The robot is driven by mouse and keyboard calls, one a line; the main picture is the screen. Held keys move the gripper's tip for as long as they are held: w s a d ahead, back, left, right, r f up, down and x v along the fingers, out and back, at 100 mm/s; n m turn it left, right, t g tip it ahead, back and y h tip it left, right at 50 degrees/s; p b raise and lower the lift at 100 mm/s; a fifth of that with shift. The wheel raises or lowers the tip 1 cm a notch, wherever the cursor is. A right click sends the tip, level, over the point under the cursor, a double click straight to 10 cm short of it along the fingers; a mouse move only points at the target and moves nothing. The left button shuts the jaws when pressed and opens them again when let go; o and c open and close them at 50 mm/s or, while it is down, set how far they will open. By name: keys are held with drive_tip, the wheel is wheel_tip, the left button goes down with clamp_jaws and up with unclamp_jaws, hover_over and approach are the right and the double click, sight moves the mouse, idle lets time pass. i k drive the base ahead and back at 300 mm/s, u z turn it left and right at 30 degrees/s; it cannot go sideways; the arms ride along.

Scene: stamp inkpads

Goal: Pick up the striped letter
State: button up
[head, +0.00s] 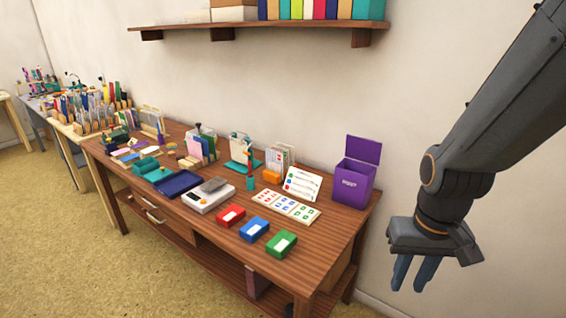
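I cannot make out stripes on any letter at this size. Upright pale letters or cards (280,159) stand in a holder at the back of the wooden table. More upright papers (203,147) stand in another holder further left.
Red (231,216), blue (254,230) and green (281,244) inkpads line the front of the wooden table (310,262). A purple box (355,172) with its lid up stands at the right end. A scale (208,196) and navy tray (178,183) lie left. A shelf (270,32) hangs above.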

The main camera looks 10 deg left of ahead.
sight(274, 160)
drive_tip(key=u, duration=1.3)
drive_tip(key=i, duration=0.3)
drive_tip(key=z, duration=0.5)
